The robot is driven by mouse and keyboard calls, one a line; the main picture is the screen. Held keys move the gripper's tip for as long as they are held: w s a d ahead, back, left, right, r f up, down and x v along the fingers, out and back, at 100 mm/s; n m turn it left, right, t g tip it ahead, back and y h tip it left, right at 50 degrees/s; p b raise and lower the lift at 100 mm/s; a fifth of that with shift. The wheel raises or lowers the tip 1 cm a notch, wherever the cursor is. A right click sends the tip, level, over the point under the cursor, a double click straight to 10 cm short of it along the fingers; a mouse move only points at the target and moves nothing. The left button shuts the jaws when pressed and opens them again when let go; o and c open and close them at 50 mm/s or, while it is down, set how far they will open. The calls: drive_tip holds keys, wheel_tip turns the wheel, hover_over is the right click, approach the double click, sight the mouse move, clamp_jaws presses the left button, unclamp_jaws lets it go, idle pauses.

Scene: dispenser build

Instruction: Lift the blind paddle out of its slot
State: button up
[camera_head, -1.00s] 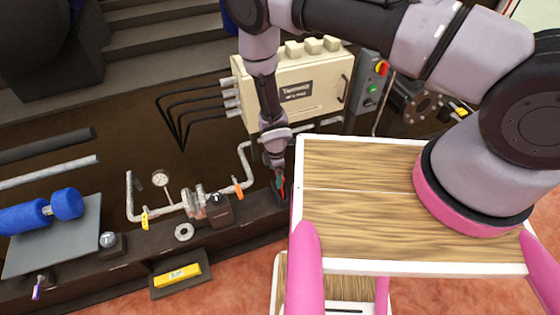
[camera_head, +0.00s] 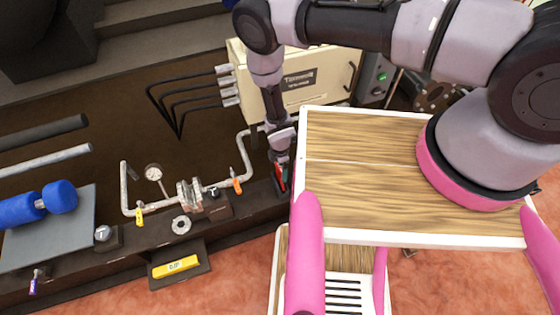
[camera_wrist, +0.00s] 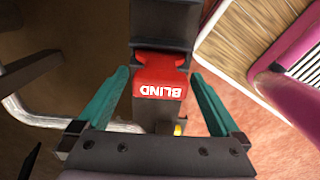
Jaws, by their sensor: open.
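The blind paddle (camera_wrist: 161,76) shows in the wrist view as a red piece marked "BLIND", set in a dark slotted holder (camera_wrist: 165,25). My gripper (camera_wrist: 160,80) is open, with one teal finger on each side of the red paddle; gaps show between fingers and paddle in that view. In the head view my gripper (camera_head: 281,180) points down at the right end of the dark bench, beside my wooden-topped base. A bit of red shows there between the fingers, and the slot is mostly hidden.
A pipe run with a flange (camera_head: 190,195) and a gauge (camera_head: 153,172) stands left of my gripper. A cream cabinet (camera_head: 305,80) stands behind my arm.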

drive_tip(key=shift+f, duration=1.9)
clamp_jaws()
drive_tip(key=shift+r, duration=5.55)
drive_tip(key=shift+r, duration=2.5)
